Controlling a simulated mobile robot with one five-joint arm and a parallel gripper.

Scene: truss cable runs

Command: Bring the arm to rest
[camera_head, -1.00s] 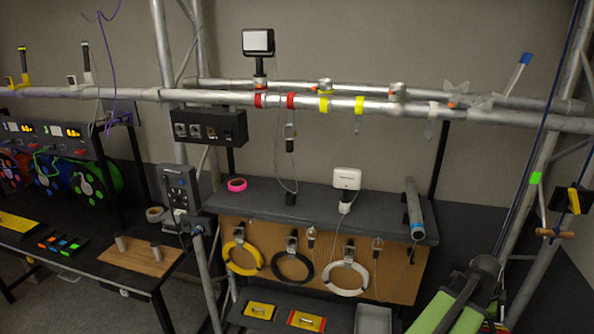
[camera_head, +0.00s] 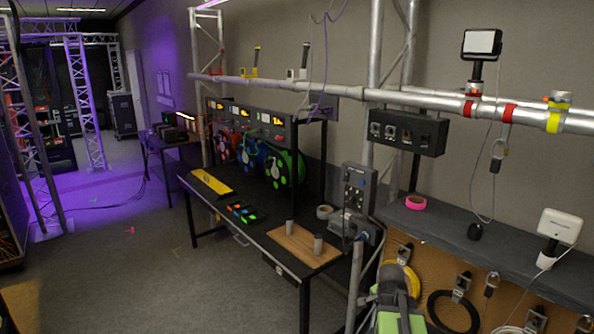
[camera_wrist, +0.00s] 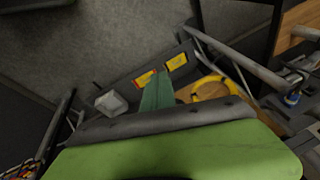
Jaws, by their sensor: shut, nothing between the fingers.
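My arm, green and dark grey, shows at the bottom right of the head view, in front of the bench's pegboard and partly covering the yellow cable coil (camera_head: 410,278). Its fingertips cannot be made out there. In the wrist view my gripper (camera_wrist: 158,84) shows as a narrow green piece beyond a dark grey edge and a broad green surface. It is shut and empty. Beyond it lie two yellow-topped items (camera_wrist: 177,61) in a dark tray, and the yellow coil (camera_wrist: 210,90) is to its right.
A steel truss rail (camera_head: 340,93) runs across above the benches. A black bench (camera_head: 235,205) with cable reels (camera_head: 285,167) stands left of my arm. A pink tape roll (camera_head: 415,202) and white device (camera_head: 560,226) are on the right-hand shelf. Open grey floor (camera_head: 130,280) lies at left.

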